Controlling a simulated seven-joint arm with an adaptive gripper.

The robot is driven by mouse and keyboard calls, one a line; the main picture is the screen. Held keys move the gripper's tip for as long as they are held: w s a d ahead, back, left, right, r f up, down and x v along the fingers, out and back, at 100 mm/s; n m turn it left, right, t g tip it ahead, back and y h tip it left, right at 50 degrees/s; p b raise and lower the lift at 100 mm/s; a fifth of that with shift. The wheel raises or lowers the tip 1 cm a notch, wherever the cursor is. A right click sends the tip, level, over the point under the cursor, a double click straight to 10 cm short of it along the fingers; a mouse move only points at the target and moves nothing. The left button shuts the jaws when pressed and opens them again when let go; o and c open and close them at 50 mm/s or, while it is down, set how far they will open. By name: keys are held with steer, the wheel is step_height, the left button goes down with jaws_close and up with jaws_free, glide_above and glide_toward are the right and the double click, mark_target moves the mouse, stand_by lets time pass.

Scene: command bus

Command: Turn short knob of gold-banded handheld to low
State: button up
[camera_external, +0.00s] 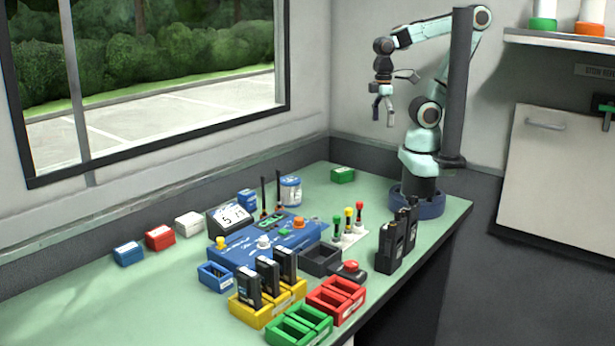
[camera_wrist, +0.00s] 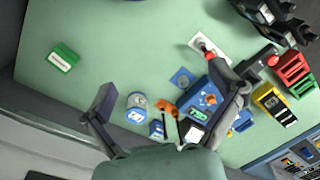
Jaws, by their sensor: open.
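Black handhelds (camera_external: 398,238) stand upright in a black holder at the table's right side. More dark handhelds (camera_external: 267,274) stand in the yellow bins (camera_external: 257,315) near the front. I cannot make out a gold band or the knob settings on any of them. Dark handhelds (camera_wrist: 268,12) also show at the top right of the wrist view, partly cut off. My gripper (camera_external: 383,115) hangs high above the back of the table, open and empty, far from the handhelds. Its spread fingers frame the wrist view (camera_wrist: 165,85).
A blue console (camera_external: 250,255) with knobs and two antennas fills the table's middle. Red bins (camera_external: 345,311), green bins (camera_external: 290,334) and a red button (camera_external: 351,266) lie nearby. Colored-topped pegs (camera_external: 348,222) stand behind. A green box (camera_external: 343,174) sits at the back; table around it is clear.

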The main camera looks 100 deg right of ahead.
steer(key=c, duration=0.6)
steer(key=w+a+r+n+t, duration=0.1)
steer(key=w+a+r+n, duration=0.1)
steer(key=w+a, duration=0.3)
steer(key=w+a+r+n+t, duration=0.1)
steer(key=w+a+n, duration=0.15)
steer(key=w, duration=0.45)
steer(key=n+g+h, duration=0.1)
steer(key=n, duration=0.7)
glide_above(400, 211)
step_height(400, 211, down, 8)
steer(key=shift+d, duration=0.15)
steer(key=shift+s+f, duration=0.2)
steer(key=shift+f, duration=0.05)
step_height(400, 211, down, 6)
steer(key=shift+w+f, duration=0.15)
